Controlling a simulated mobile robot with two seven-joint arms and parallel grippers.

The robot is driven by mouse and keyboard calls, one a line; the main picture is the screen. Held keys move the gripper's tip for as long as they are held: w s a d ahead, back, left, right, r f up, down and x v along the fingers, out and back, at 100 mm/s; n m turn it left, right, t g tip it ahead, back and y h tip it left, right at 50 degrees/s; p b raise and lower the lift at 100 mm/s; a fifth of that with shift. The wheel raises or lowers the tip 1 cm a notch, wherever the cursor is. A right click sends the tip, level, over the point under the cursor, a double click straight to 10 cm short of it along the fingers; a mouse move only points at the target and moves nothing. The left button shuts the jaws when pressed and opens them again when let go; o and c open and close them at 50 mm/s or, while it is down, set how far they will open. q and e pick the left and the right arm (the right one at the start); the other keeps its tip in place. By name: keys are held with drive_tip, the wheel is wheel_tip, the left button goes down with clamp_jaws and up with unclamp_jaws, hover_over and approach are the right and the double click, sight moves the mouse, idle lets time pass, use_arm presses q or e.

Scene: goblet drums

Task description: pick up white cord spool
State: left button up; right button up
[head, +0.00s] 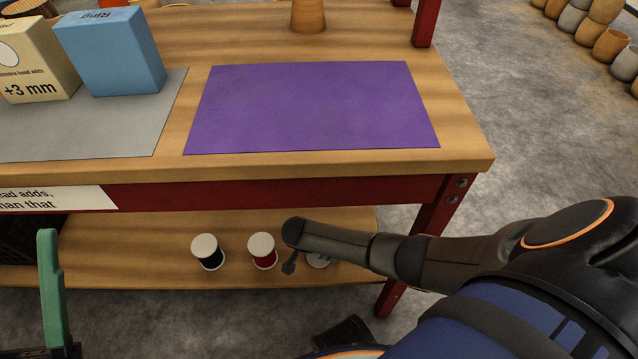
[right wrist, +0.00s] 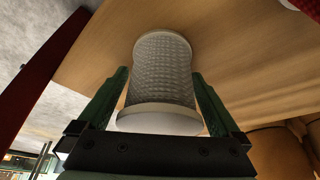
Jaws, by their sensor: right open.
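The white cord spool (right wrist: 162,68) has pale grey-white wound cord between white end discs. It stands on the lower shelf (head: 150,275), and in the head view only part of it (head: 319,262) shows below my right arm. My right gripper (right wrist: 160,75) is open, with one green finger on each side of the spool. I cannot tell whether the fingers touch it. In the head view my forearm and wrist mostly hide that gripper. One green finger of my left gripper (head: 50,290) shows at the lower left, away from the spools; its opening cannot be made out.
A red spool (head: 262,251) and a black spool (head: 208,252) stand left of the white one. The tabletop above holds a purple mat (head: 315,108), a grey mat (head: 125,130) and boxes. A red table leg (head: 390,297) stands right of the shelf.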

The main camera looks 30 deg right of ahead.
drive_tip(key=c, duration=1.3)
drive_tip(key=shift+r+p, duration=0.5)
drive_tip(key=shift+p, duration=0.05)
drive_tip(key=p+v, duration=0.3)
drive_tip(key=shift+d+r, duration=0.25)
drive_tip(key=shift+r, duration=0.05)
use_arm(q)
wheel_tip(320, 180, up, 12)
drive_tip(key=a+p, duration=0.1)
drive_tip(key=p, duration=0.6)
drive_tip(key=shift+s+a+f+t, duration=0.15)
drive_tip(key=shift+s+f+t, duration=0.05)
drive_tip(key=shift+t, duration=0.1)
use_arm(e)
drive_tip(key=s+a+r, duration=0.2)
drive_tip(key=a+r, duration=0.1)
drive_tip(key=a, duration=0.1)
drive_tip(key=s+a+r, duration=0.2)
drive_tip(key=a, duration=0.1)
drive_tip(key=s+a+r, duration=0.2)
drive_tip(key=a+r, duration=0.1)
drive_tip(key=a, duration=0.1)
drive_tip(key=shift+s+a+r, duration=0.15)
drive_tip(key=shift+a+r, duration=0.15)
drive_tip(key=shift+a, duration=0.05)
